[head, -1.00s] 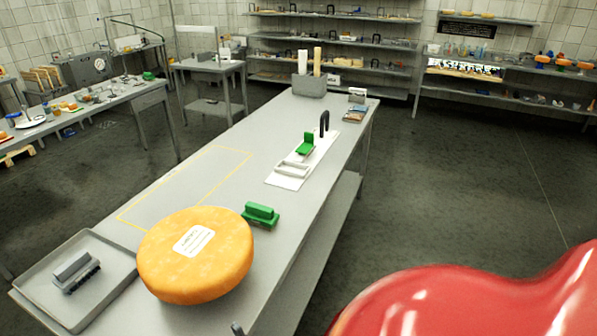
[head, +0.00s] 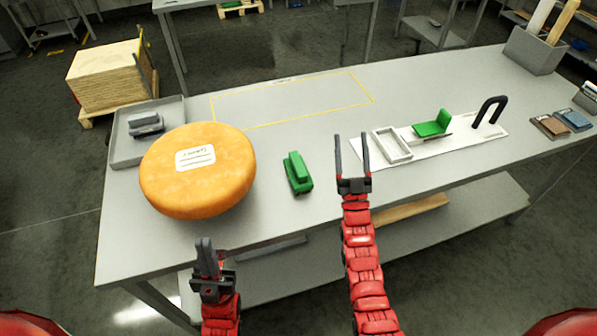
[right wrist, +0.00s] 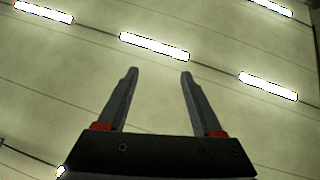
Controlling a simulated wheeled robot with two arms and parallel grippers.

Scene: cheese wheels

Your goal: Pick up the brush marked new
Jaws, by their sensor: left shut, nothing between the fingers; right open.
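A green brush (head: 297,173) lies on the table just right of the cheese wheel. A grey brush (head: 146,124) lies in the grey tray at the table's left end. A green item (head: 433,124) is on the white mat to the right; I cannot tell whether it is a brush. I can read no "new" mark on any of them. My left gripper (head: 203,243) is shut and empty, in front of the table's near edge below the cheese wheel. My right gripper (head: 351,142) is open and empty, to the right of the green brush. The right wrist view shows its spread fingers (right wrist: 158,75) against the ceiling lights.
A large orange cheese wheel (head: 198,190) with a white label sits between the grey tray (head: 122,156) and the green brush. The white mat (head: 455,137) carries a small white tray (head: 392,145) and a black hook-shaped piece (head: 489,111). A yellow outline (head: 290,118) marks clear tabletop.

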